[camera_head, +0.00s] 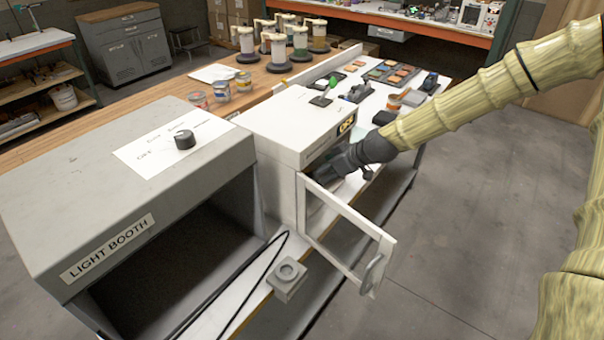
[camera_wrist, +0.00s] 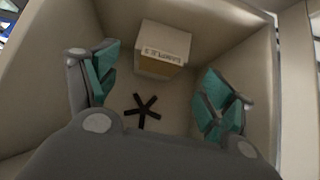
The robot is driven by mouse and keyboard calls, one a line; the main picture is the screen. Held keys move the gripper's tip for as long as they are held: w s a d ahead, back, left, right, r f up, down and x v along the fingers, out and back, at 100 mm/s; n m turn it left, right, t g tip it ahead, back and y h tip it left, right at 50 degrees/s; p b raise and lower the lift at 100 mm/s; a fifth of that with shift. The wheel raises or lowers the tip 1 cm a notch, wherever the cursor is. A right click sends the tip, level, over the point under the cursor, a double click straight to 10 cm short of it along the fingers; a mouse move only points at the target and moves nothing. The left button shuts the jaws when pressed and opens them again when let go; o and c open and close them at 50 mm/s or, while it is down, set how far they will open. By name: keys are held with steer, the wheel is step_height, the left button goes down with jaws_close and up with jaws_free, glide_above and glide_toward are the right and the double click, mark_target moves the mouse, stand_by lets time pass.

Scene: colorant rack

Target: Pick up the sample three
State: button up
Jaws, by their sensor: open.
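In the wrist view, a small tan box, the sample (camera_wrist: 163,62), stands inside a pale chamber. Its front label is blurred but appears to read "SAMPLE 3". My gripper (camera_wrist: 160,88) is open, its teal-padded fingers spread to left and right, with the box ahead between them and not gripped. In the head view, my gripper (camera_head: 338,168) reaches into the open front of the white cabinet (camera_head: 285,118). The cabinet hides the sample there.
The cabinet's framed door (camera_head: 345,212) stands open below my arm. Chamber walls are close on both sides of my fingers. A black star-shaped mark or part (camera_wrist: 143,110) is on the chamber floor. A grey light booth (camera_head: 110,185) stands left; a small grey block (camera_head: 287,280) sits in front.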

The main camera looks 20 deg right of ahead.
steer(key=shift+p+x, duration=1.4)
steer(key=shift+x, duration=1.15)
steer(key=shift+a, duration=0.1)
steer(key=c, duration=1)
